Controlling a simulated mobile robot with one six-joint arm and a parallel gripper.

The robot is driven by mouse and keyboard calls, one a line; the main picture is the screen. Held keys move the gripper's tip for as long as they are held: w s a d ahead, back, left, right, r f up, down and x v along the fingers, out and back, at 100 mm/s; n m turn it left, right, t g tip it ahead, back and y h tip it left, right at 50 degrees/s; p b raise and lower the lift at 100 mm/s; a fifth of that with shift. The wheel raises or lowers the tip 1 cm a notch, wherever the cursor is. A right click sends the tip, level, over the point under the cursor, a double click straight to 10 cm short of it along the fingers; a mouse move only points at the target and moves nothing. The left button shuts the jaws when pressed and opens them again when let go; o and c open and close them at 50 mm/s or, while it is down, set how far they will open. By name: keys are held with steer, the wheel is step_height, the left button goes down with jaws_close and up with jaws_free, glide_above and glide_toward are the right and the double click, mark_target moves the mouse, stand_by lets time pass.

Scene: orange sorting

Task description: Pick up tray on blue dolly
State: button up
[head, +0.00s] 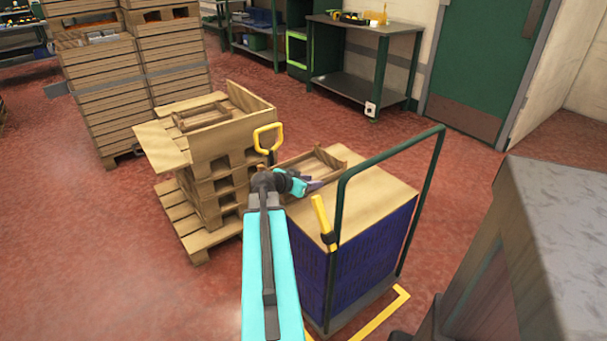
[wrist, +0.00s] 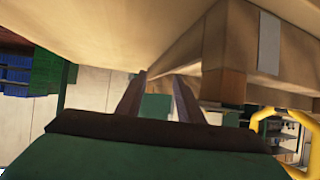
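A shallow wooden tray (head: 335,158) lies on the board top (head: 375,188) of the blue dolly stack (head: 375,245), at its far left corner. My gripper (head: 314,185) is at the tray's near side and hides part of it in the head view. In the wrist view my gripper (wrist: 158,82) has its two fingers apart, with no object visible between them. The tray's wooden corner (wrist: 224,86) is close to the right fingertip in that view. I cannot tell whether they touch.
A dark green handle frame (head: 436,170) rises over the dolly's right side. A yellow handle (head: 268,138) and a pallet stack (head: 215,180) with another tray (head: 200,116) stand to the left. Taller crate stacks (head: 105,90) are behind. Red floor is clear at the left front.

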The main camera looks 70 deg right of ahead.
mark_target(318, 190)
steer(key=shift+x, duration=2.2)
steer(key=shift+s, duration=0.1)
jaws_close()
